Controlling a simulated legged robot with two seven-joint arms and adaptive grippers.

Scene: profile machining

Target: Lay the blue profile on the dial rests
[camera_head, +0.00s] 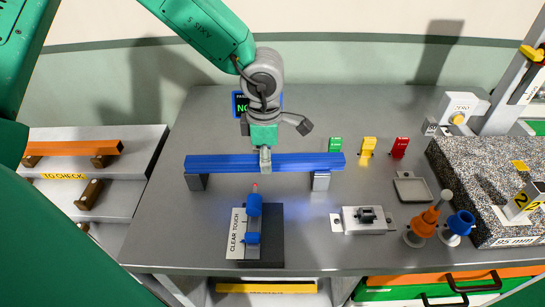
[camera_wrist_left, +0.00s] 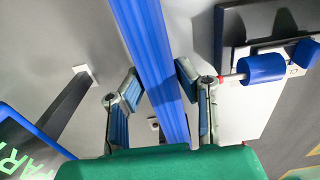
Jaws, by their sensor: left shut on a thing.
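The long blue profile (camera_head: 225,162) lies crosswise over the middle of the table in the head view. A dark grey block (camera_head: 197,182) shows below its left end and a lighter grey block (camera_head: 320,181) below its right part. I cannot tell whether the profile touches these blocks or whether they are the dial rests. My left gripper (camera_head: 265,160) is shut on the profile near its middle, from above. In the left wrist view the fingers stand on either side of the profile (camera_wrist_left: 148,55). My right gripper is not in view.
A CLEAR TOUCH device (camera_head: 238,235) with blue cylinders and a red tip stands in front of the profile. Green, yellow and red blocks (camera_head: 368,147) stand to the right. A granite slab (camera_head: 460,165) fills the right side. A shelf (camera_head: 50,140) holds an orange profile (camera_head: 75,147).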

